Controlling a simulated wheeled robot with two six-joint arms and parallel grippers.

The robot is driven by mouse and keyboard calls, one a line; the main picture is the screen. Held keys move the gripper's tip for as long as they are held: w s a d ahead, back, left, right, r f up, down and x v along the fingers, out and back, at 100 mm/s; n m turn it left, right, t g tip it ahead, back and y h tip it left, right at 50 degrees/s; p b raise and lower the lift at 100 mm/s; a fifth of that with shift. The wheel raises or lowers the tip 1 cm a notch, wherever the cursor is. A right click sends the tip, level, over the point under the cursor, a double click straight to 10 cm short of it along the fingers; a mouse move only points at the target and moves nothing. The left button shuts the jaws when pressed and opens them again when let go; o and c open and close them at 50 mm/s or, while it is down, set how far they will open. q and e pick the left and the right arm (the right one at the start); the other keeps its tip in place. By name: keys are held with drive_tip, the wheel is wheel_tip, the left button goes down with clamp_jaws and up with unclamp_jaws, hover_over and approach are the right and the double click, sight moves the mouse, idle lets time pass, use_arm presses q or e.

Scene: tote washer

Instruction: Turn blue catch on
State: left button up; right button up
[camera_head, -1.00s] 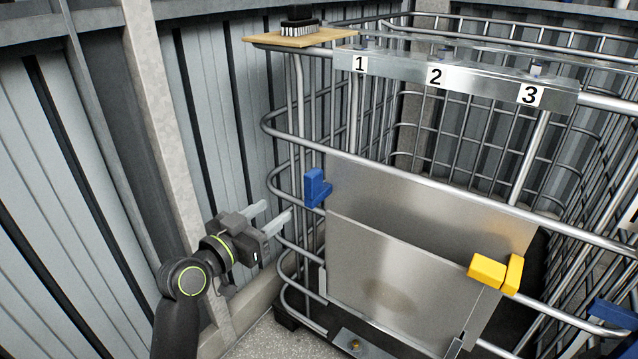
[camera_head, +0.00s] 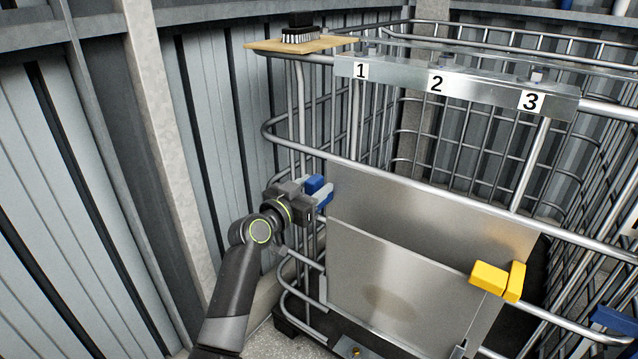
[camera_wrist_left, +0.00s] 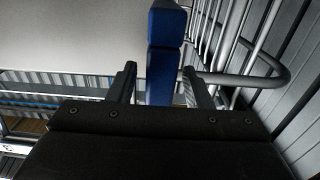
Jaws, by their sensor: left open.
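The blue catch (camera_head: 317,185) sits at the left edge of the metal panel (camera_head: 400,215) on the wire cage, partly hidden by my left gripper (camera_head: 322,193). In the left wrist view the blue catch (camera_wrist_left: 165,55) runs between the two fingers of my left gripper (camera_wrist_left: 160,85). The fingers stand open on either side of it, and a gap shows on each side. A yellow catch (camera_head: 497,278) is on the right side of the panel. My right gripper is not in view.
The cage's tube rails (camera_head: 440,190) run close around the catch. A rail with labels 1, 2 and 3 (camera_head: 450,84) crosses the top. A brush (camera_head: 302,33) lies on a wooden board (camera_head: 275,46). A grey ribbed wall (camera_head: 215,120) stands at the left.

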use_arm(q)
drive_tip(key=shift+x, duration=1.25)
drive_tip(key=shift+c, duration=0.4)
clamp_jaws()
